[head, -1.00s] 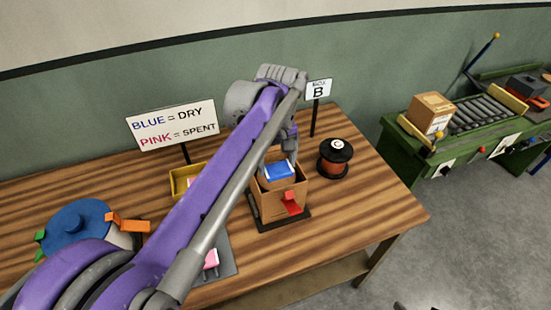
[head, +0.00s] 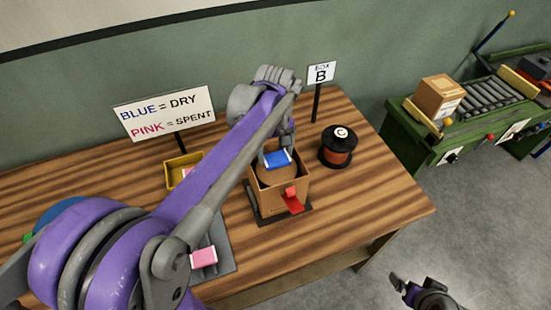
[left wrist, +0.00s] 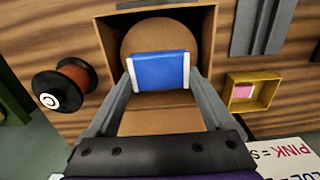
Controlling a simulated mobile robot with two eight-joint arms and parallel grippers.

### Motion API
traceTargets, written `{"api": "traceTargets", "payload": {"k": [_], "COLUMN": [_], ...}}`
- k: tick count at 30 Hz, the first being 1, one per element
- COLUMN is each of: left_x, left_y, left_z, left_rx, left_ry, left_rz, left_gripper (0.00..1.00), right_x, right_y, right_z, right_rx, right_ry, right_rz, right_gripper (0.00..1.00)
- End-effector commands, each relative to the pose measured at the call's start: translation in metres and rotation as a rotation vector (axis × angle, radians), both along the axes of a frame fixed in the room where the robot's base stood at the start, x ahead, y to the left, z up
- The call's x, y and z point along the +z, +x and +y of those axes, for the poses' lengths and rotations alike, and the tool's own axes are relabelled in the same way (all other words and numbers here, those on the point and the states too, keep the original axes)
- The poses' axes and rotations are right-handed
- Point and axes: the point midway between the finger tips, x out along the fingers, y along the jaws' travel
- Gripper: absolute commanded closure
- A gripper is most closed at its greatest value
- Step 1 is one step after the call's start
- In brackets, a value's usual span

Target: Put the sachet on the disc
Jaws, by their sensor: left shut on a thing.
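The blue sachet (head: 277,160) with white ends is held at the mouth of an open cardboard box (head: 283,199). In the left wrist view the sachet (left wrist: 159,71) lies between the fingers of my left gripper (left wrist: 161,80), which is shut on it. The round brown cardboard disc (left wrist: 160,35) is inside the box, behind the sachet in that view; its edge also shows in the head view (head: 274,177). I cannot tell whether the sachet touches the disc. My right gripper (head: 412,290) is partly in view at the bottom right, clear of the table.
A red tab sits on the box front. A yellow tray (head: 169,178) and a pink sachet (head: 204,257) on a grey mat lie left. A sign reads blue dry, pink spent.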

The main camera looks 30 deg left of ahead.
Motion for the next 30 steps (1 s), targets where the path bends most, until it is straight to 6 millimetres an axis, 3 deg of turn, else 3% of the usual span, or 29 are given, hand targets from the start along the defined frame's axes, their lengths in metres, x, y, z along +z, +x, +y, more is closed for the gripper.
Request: {"api": "traceTargets", "payload": {"k": [6, 18, 19, 21, 30], "left_x": [-0.029, -0.034, -0.035, -0.034, -0.029], "left_y": [0.0, 0.0, 0.0, 0.0, 0.0], "left_z": [0.0, 0.0, 0.0, 0.0, 0.0], "left_rx": [0.0, 0.0, 0.0, 0.0, 0.0], "left_ry": [0.0, 0.0, 0.0, 0.0, 0.0], "left_rz": [0.0, 0.001, 0.0, 0.0, -0.001], "left_gripper": [0.67, 0.67, 0.12, 0.0, 0.0], "right_x": [-0.002, -0.005, -0.006, -0.005, -0.001], "right_y": [-0.001, -0.002, -0.003, -0.002, -0.001], "right_z": [0.0, 0.0, 0.0, 0.0, 0.0], "right_rx": [0.0, 0.0, 0.0, 0.0, 0.0], "right_ry": [0.0, 0.0, 0.0, 0.0, 0.0], "right_rz": [0.002, 0.005, 0.005, 0.004, 0.001], "right_gripper": [0.0, 0.0, 0.0, 0.0, 0.0]}}
